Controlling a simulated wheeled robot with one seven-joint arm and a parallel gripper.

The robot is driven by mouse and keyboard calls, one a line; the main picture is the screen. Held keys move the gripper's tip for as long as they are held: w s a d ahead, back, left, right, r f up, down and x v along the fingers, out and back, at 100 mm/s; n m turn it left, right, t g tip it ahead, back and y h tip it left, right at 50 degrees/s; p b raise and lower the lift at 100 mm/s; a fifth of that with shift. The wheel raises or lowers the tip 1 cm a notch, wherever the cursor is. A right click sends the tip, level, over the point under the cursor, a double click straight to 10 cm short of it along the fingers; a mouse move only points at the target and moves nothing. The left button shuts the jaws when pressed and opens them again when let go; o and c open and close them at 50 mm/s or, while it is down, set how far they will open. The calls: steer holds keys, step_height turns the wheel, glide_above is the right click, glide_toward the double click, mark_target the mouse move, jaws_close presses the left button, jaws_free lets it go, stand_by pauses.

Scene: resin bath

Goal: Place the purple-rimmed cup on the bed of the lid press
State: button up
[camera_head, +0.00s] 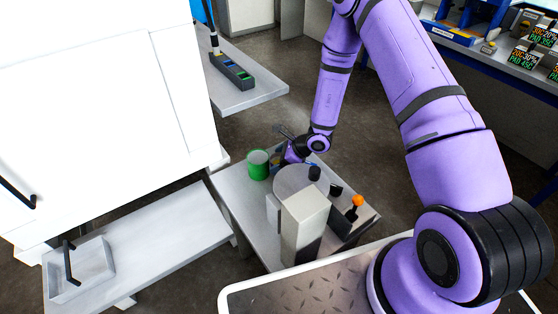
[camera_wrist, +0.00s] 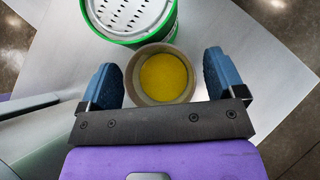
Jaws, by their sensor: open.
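In the wrist view a small round cup (camera_wrist: 142,88) with a grey-brown rim and a yellow inside stands between the two blue fingers of my gripper (camera_wrist: 161,78). No purple shows clearly on its rim. The fingers are open, with a gap on each side of the cup. In the head view my gripper (camera_head: 284,156) is low over the small table's far side, and the cup is mostly hidden there. What looks like the lid press (camera_head: 304,215) stands nearer, a pale block with a round grey top; I cannot make out its bed.
A green can (camera_wrist: 124,36) with a perforated white lid stands right beside the cup; the head view shows it too (camera_head: 258,165). An orange-knobbed lever (camera_head: 357,202) stands at the small table's right. A bench (camera_head: 150,240) is at left.

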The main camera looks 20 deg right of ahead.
steer(key=v, duration=1.2)
steer(key=s+a+r+n+g, duration=0.15)
steer(key=r+n, duration=0.25)
steer(key=r, duration=0.5)
steer(key=s+a+r+n, duration=0.1)
steer(key=s+r+n, duration=0.25)
steer(key=r, duration=0.45)
steer(key=s+a+r+n+g, duration=0.1)
steer(key=s+r+n, duration=0.1)
steer(key=r+n, duration=0.5)
steer(key=s+d+r+n+t+h, duration=0.1)
steer(key=s+d+r+n+h, duration=0.2)
steer(key=s+r, duration=0.6)
steer(key=s+d+r+n+t+h, duration=0.2)
steer(key=s+d+r+n+h, duration=0.1)
steer(key=s+r, duration=0.6)
steer(key=s+n+h, duration=0.1)
steer(key=s+n, duration=0.1)
steer(key=shift+s+d+h, duration=0.3)
steer(key=shift+s, duration=0.1)
steer(key=shift+o, duration=0.2)
steer(key=shift+s+d+r+n+t, duration=0.25)
steer(key=shift+s+d+n+t, duration=0.1)
steer(key=shift+s+n, duration=0.15)
steer(key=shift+w, duration=0.1)
